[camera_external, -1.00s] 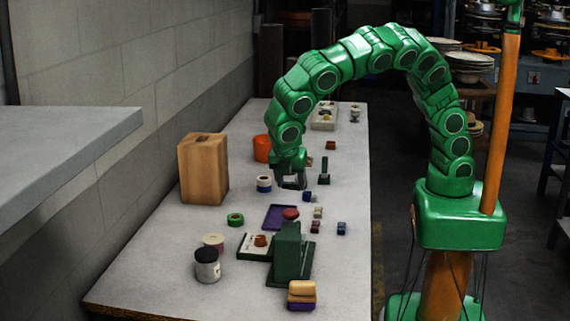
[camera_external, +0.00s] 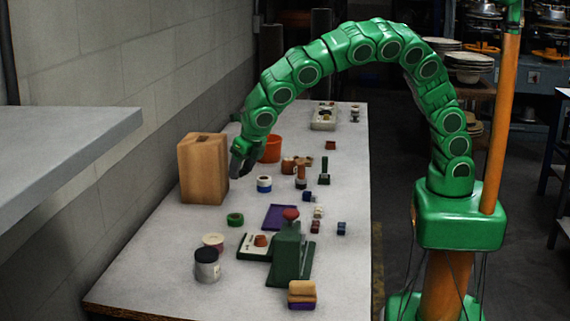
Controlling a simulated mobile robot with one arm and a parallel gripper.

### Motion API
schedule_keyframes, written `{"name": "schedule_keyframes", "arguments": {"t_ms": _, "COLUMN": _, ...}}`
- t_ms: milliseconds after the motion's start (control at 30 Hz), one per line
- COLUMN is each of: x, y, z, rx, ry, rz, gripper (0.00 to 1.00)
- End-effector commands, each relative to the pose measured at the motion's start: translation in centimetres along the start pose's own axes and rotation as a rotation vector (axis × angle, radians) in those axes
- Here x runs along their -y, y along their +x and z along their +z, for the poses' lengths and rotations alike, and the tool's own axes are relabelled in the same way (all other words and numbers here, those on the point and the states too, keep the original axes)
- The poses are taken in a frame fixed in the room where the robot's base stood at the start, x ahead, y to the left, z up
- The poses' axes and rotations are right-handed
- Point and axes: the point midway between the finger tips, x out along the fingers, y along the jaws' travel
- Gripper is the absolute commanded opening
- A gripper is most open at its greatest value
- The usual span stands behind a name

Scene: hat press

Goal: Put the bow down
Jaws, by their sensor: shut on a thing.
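My gripper (camera_external: 238,168) is at the left side of the table, just right of the tall wooden box and above the table top. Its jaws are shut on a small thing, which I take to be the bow. The bow cannot be made out at this size, as the dark fingers hide it. I cannot tell whether the fingers touch the wooden box (camera_external: 203,170) or only overlap it in the picture. The grey table (camera_external: 150,265) lies below.
An orange bucket (camera_external: 270,149) stands right behind my gripper. A white-and-blue roll (camera_external: 264,184), brown blocks (camera_external: 288,166) and a brown upright piece (camera_external: 301,175) stand to its right. A green press (camera_external: 289,255) with a red knob is nearer. The table's front left is clear.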

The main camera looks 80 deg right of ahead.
Motion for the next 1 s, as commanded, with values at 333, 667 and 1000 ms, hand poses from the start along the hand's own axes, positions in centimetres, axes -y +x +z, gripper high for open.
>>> {"name": "schedule_keyframes", "arguments": {"t_ms": 333, "x": -0.6, "y": 0.7, "z": 1.6, "rx": -0.001, "ry": -0.113, "rz": 0.045, "gripper": 0.23}}
{"name": "schedule_keyframes", "arguments": {"t_ms": 667, "x": -3.1, "y": 3.2, "z": 3.1, "rx": -0.002, "ry": -0.113, "rz": 0.046, "gripper": 0.23}}
{"name": "schedule_keyframes", "arguments": {"t_ms": 1000, "x": -5.6, "y": 5.4, "z": 4.6, "rx": -0.003, "ry": -0.114, "rz": 0.044, "gripper": 0.23}}
